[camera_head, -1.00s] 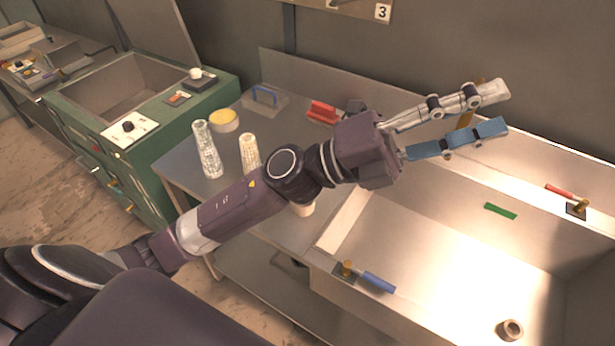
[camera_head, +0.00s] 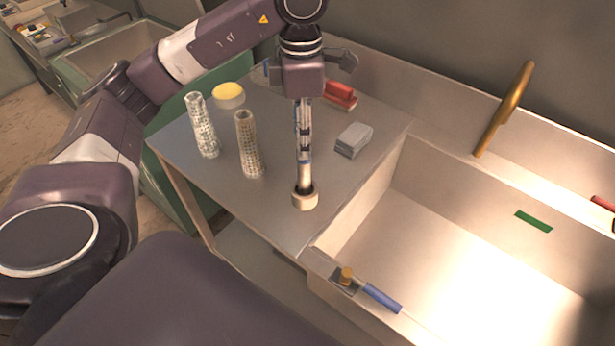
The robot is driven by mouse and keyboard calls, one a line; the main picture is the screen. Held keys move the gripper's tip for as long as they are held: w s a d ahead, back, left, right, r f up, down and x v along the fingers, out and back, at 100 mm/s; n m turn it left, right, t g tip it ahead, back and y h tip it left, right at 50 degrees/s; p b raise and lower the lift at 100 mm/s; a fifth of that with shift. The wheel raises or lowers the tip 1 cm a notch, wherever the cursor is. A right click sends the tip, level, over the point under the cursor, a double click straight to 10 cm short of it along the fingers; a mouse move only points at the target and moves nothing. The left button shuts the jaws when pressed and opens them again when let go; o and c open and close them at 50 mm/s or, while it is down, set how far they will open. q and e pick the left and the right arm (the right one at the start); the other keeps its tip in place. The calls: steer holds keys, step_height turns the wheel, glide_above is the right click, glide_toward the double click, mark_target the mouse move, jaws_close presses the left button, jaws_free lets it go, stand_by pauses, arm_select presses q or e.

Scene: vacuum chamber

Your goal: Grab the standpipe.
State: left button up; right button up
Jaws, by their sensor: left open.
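A short beige, hollow cylinder (camera_head: 305,202) stands upright on the metal counter near the sink's left wall; I take it to be the standpipe, though no label confirms this. My left gripper (camera_head: 304,185) points straight down over it. Its fingers are seen edge-on, one behind the other, with the tips at the cylinder's dark top opening. I cannot tell whether the tips are inside the opening, around the rim or just above it. The left gripper is open. My right gripper is not in view.
Two perforated tubes (camera_head: 249,145) stand left of the gripper. A yellow-topped round dish (camera_head: 229,95), a red block (camera_head: 340,95) and a grey block (camera_head: 354,139) lie farther back. The sink (camera_head: 440,235) is right, with a brass spout (camera_head: 505,108) and a blue-handled tool (camera_head: 381,297).

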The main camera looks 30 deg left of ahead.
mark_target(304, 166)
arm_select(q)
steer(key=shift+s+f, duration=0.1)
steer(key=shift+f, duration=0.55)
step_height(304, 166, down, 7)
steer(key=shift+d+r+p, duration=0.1)
steer(key=shift+d+p, duration=0.05)
steer(key=shift+p, duration=1)
steer(key=shift+f, duration=0.3)
steer(key=shift+r, duration=0.1)
jaws_close()
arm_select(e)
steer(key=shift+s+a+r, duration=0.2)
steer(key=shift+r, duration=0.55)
